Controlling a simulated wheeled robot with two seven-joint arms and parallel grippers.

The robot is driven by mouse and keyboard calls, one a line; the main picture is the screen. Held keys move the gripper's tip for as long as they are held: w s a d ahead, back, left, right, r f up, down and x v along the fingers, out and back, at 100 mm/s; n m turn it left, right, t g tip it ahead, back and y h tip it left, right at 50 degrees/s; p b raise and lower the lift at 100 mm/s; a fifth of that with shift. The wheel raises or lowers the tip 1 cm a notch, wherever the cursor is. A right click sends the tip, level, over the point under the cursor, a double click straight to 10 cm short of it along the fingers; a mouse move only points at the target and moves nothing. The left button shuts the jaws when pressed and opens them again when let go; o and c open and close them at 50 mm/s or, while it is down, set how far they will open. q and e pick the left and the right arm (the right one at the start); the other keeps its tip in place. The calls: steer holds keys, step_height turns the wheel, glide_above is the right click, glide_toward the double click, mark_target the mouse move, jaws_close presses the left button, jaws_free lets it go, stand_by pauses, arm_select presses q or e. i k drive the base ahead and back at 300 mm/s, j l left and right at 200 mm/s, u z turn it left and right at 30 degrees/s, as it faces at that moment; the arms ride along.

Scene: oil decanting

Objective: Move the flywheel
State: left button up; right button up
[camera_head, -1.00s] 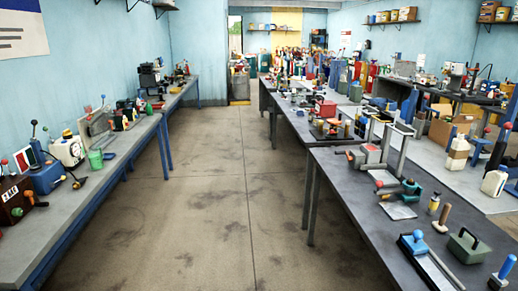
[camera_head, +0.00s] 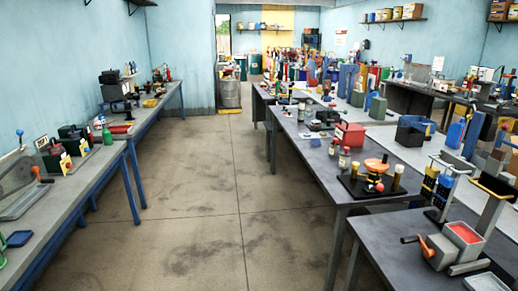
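I cannot tell for sure which item is the flywheel. A grey rounded plate (camera_head: 15,176) with an orange-handled crank stands on the left bench. Neither of my grippers shows in the head view.
A clear concrete aisle (camera_head: 190,215) runs between the left bench (camera_head: 90,190) and the right benches (camera_head: 320,165). A red box (camera_head: 349,136) and small bottles stand near the orange piece. A grey drum (camera_head: 230,93) stands at the aisle's far end.

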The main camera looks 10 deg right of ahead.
mark_target(373, 164)
steer(key=i+z, duration=0.1)
steer(key=i, duration=0.75)
steer(key=i+j+z, duration=0.1)
steer(key=i, duration=0.75)
steer(key=i+z, duration=0.4)
steer(key=i+j+z, duration=0.25)
steer(key=i+z, duration=0.3)
steer(key=z, duration=0.25)
steer(key=i+z, duration=0.2)
steer(key=z, duration=0.25)
steer(key=i+j+z, duration=0.15)
steer(key=z, duration=0.25)
steer(key=i+j+z, duration=0.1)
steer(key=z, duration=0.3)
steer(key=i+j+z, duration=0.1)
steer(key=j+z, duration=0.15)
steer(key=z, duration=0.15)
steer(key=i+j+z, duration=0.25)
steer(key=z, duration=0.2)
